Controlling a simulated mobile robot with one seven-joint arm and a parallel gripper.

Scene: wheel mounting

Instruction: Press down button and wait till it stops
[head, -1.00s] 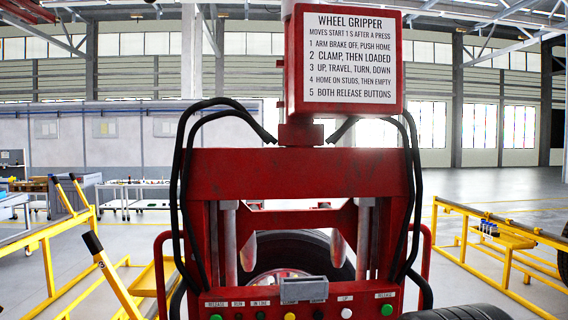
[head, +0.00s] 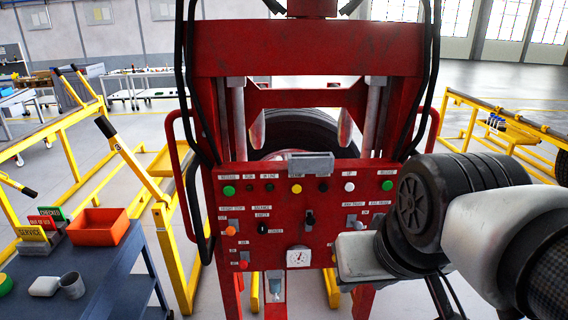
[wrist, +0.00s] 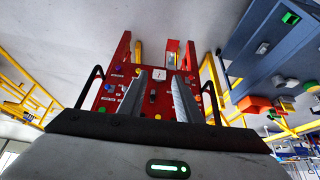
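A red wheel-gripper machine stands ahead with a control panel (head: 270,215). Its top row has a yellow button (head: 296,188), a black button (head: 322,187), a white button (head: 350,187) and green buttons at both ends. A grey bracket (head: 310,165) covers part of the label row, and I cannot read which button is marked down. My gripper (wrist: 158,75) is open and empty in the wrist view, its two fingers apart and pointing toward the panel, which appears upside down there. In the head view my arm enters from the right; the fingertips cannot be made out.
A dark wheel (head: 300,130) sits behind the machine's frame. A blue-grey cart (head: 95,265) at left carries an orange bin (head: 100,227), signs and a cup. Yellow rails (head: 60,130) stand left and right. Black hoses hang along the machine's sides.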

